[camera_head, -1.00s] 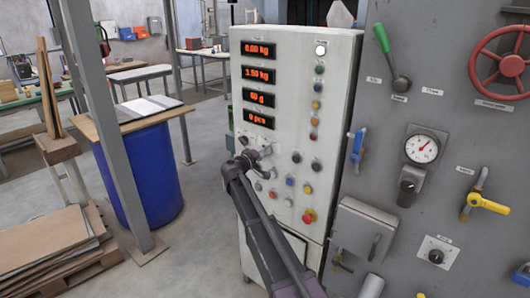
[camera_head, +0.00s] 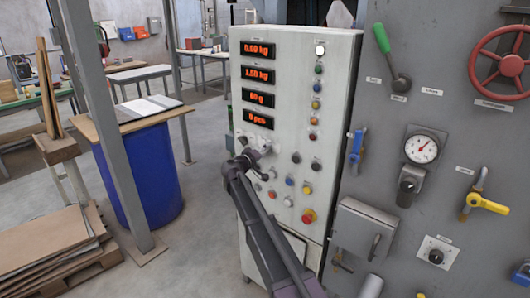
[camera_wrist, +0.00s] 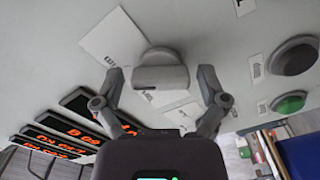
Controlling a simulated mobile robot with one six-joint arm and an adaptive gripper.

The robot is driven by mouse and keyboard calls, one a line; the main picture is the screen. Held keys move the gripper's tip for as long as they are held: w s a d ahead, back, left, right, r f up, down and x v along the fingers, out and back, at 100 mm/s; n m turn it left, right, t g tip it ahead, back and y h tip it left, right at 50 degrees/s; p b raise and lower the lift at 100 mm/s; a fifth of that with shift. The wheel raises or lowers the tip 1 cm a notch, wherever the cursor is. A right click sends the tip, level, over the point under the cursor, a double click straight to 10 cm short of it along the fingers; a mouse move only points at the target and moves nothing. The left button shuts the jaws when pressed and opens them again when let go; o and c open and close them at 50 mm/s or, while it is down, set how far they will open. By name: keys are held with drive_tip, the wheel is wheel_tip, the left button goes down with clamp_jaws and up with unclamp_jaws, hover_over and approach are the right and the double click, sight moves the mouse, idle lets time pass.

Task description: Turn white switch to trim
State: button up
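The white switch is a pale knob (camera_wrist: 160,72) on the panel face, over white label plates whose lettering is partly covered and unreadable. In the wrist view my gripper (camera_wrist: 162,78) has one finger on each side of the knob. A narrow gap shows between each finger and the knob, so the gripper is open around it, not clamped. In the head view my gripper (camera_head: 257,147) is at the panel's left part, just below the lowest red display. My wrist and fingers hide most of the switch there, and its setting cannot be read.
Four-line red displays (camera_head: 258,76) sit above the gripper on the control cabinet (camera_head: 290,120). Coloured buttons (camera_head: 319,69) and a red stop button (camera_head: 309,215) lie to the right. A blue barrel (camera_head: 143,170) and a post (camera_head: 110,120) stand left of the cabinet.

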drive_tip(key=shift+s+a, duration=0.1)
idle(0.3)
drive_tip(key=v, duration=1.2)
idle(0.3)
drive_tip(key=s+d+f+m+g+y, duration=0.1)
drive_tip(key=s+d+f+g, duration=0.3)
drive_tip(key=d, duration=0.3)
drive_tip(key=s+d+f+m+g+y+p, duration=0.1)
drive_tip(key=s+d+f+g, duration=0.15)
drive_tip(key=s+d, duration=0.4)
drive_tip(key=s+d+f+m+g+y, duration=0.1)
drive_tip(key=s+d+f+g, duration=0.3)
drive_tip(key=d, duration=0.5)
drive_tip(key=s+d+f+g+y, duration=0.1)
drive_tip(key=s+f+y, duration=0.1)
drive_tip(key=s, duration=0.4)
drive_tip(key=s+d+f+g+y+p, duration=0.1)
drive_tip(key=s+d+y, duration=0.1)
drive_tip(key=s, duration=0.4)
drive_tip(key=s+d+f+m+g+y, duration=0.1)
drive_tip(key=s+f+y, duration=0.1)
drive_tip(key=s+y, duration=0.2)
drive_tip(key=shift+s+d+f+g, duration=0.25)
drive_tip(key=shift+s+f+g, duration=0.1)
drive_tip(key=shift+s, duration=0.75)
